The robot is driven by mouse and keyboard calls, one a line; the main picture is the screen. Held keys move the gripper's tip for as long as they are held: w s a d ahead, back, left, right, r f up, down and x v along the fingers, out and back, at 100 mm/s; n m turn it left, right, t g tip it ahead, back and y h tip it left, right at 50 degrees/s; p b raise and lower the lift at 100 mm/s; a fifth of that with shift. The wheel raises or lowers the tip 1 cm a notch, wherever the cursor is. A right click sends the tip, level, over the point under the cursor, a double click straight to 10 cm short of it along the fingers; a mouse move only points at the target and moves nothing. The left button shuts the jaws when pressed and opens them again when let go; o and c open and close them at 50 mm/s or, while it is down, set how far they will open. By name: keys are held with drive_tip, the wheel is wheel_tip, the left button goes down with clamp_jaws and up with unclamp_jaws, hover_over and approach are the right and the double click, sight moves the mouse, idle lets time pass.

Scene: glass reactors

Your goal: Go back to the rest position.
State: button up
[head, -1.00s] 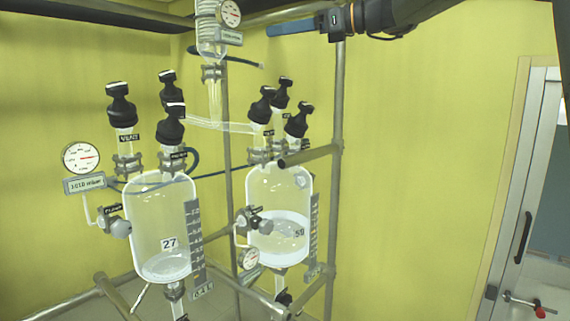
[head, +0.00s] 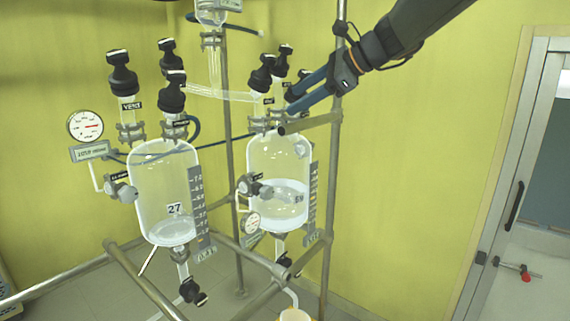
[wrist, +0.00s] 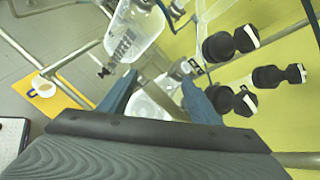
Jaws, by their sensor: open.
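My gripper (head: 291,101) is at the upper middle of the head view, coming in from the upper right. Its two blue fingers are apart and nothing shows between them. The fingers overlap the black-capped valves on top of the right glass reactor (head: 265,160) in the picture; I cannot tell if they touch. In the wrist view the fingers (wrist: 160,92) are spread, with a reactor's glass and several black valve knobs (wrist: 235,103) beyond them. The left glass reactor (head: 150,205), marked 27, stands to the left with a little liquid inside.
Metal frame pipes (head: 334,220) surround the reactors. A round pressure gauge (head: 86,126) sits at the left. A glass door (head: 525,180) is at the right, with free space before the yellow wall (head: 420,180). A white container stands on an orange mat (wrist: 62,108) on the floor.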

drive_tip(key=s+d+f+n+g+h, duration=0.1)
drive_tip(key=s+d+f+n+h, duration=0.15)
drive_tip(key=f, duration=0.45)
drive_tip(key=s+d+f+n+g+h, duration=0.1)
drive_tip(key=s+d+f, duration=0.1)
drive_tip(key=s+f, duration=0.35)
drive_tip(key=s+d+f+n+g+h, duration=0.1)
drive_tip(key=s+d+f+n+h, duration=0.1)
drive_tip(key=f, duration=0.7)
drive_tip(key=s+d+f+n+h, duration=0.1)
drive_tip(key=s+d+f+n, duration=0.2)
drive_tip(key=s, duration=0.4)
drive_tip(key=s+d+f+n+g+h, duration=0.1)
drive_tip(key=s+d+f+n+h, duration=0.1)
drive_tip(key=s+f+n, duration=0.3)
drive_tip(key=s+d+f+n+g+h, duration=0.1)
drive_tip(key=s+d+f+n, duration=0.3)
drive_tip(key=s+f, duration=0.4)
drive_tip(key=shift+s+f, duration=0.35)
drive_tip(key=shift+f, duration=0.05)
